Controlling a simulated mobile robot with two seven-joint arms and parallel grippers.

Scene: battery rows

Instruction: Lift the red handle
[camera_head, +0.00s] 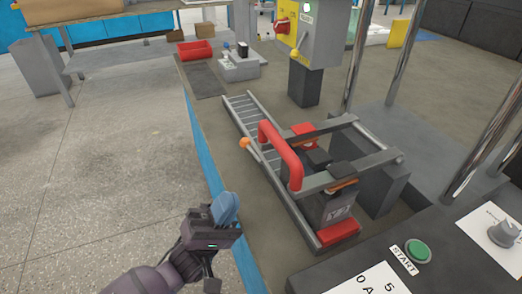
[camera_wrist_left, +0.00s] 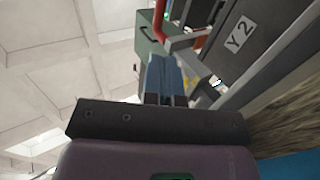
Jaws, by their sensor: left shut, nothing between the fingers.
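The red handle (camera_head: 281,154) is a thick bent bar across the near side of a grey metal frame (camera_head: 349,171) on the workbench. It is lowered in the head view, its ends at the frame. Part of a red bar, likely the handle, also shows in the left wrist view (camera_wrist_left: 195,28). My left gripper (camera_head: 226,207) is shut and empty, with blue fingertips, to the lower left of the handle and clear of it. In the left wrist view the fingers (camera_wrist_left: 164,78) are together. My right gripper is not in view.
A dark block labelled Y2 (camera_head: 337,206) sits under the frame, beside a ladder-like rail (camera_head: 247,115). An orange knob (camera_head: 245,142) sticks out near the handle. A green START button (camera_head: 417,251) is at the lower right. A red tray (camera_head: 195,50) lies at the back.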

